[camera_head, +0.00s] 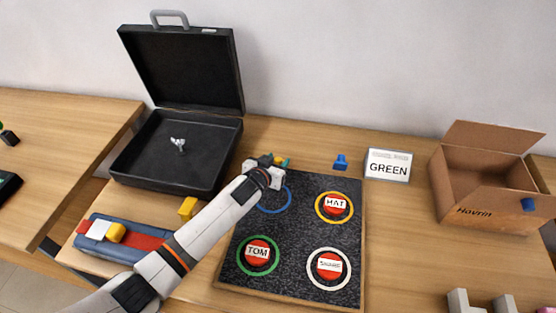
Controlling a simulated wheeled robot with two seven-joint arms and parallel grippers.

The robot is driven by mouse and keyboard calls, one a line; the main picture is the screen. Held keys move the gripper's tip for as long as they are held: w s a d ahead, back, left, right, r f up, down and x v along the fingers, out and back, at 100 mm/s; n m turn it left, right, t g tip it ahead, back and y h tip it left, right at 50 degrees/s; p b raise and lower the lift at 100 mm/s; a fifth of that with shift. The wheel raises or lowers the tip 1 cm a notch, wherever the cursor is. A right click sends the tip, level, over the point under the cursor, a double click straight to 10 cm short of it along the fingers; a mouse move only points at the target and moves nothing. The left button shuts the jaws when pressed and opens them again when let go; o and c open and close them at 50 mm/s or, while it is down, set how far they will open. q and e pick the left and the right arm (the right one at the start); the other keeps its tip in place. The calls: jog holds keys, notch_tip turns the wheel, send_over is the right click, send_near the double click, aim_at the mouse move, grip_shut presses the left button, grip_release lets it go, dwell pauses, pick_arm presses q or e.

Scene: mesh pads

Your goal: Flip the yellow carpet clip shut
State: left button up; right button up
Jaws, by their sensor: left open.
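My left gripper (278,161) is at the far left corner of the dark speckled carpet pad (300,230), at the end of my white arm that crosses the picture from the lower left. A small yellow and green piece (284,162) shows right at its fingers; I cannot tell whether this is the carpet clip or how far it is folded. The gripper and wrist hide most of that corner. Another yellow block (188,208) stands left of the arm.
The pad bears red labelled buttons and coloured rings. An open black case (170,186) stands back left, a blue and red mat (150,243) front left. A blue piece (341,162), a GREEN sign (388,165) and an open cardboard box (480,205) are at the right.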

pick_arm(q)
jog(key=shift+w+d+f, duration=0.25)
jog(key=shift+w+d, duration=0.05)
jog(key=shift+w, duration=0.25)
pick_arm(e)
jog(key=shift+d, duration=0.35)
pick_arm(q)
jog(key=c, duration=0.9)
jog(key=shift+f+b, duration=0.2)
jog(key=shift+b, duration=0.2)
grip_shut()
jog(key=b, duration=0.2)
jog(key=t+b, duration=0.1)
jog(key=shift+s+f+b, duration=0.25)
jog(key=shift+f+b, duration=0.1)
jog(key=shift+f, duration=0.05)
jog(key=shift+a+r+t+h+b, duration=0.15)
jog(key=shift+t+h+b, duration=0.15)
jog(key=shift+t+b, duration=0.2)
jog(key=shift+r, duration=0.1)
pick_arm(e)
notch_tip(320, 180, down, 5)
jog(key=shift+s+a+f, duration=0.1)
jog(key=shift+s+f, duration=0.05)
jog(key=shift+f, duration=0.05)
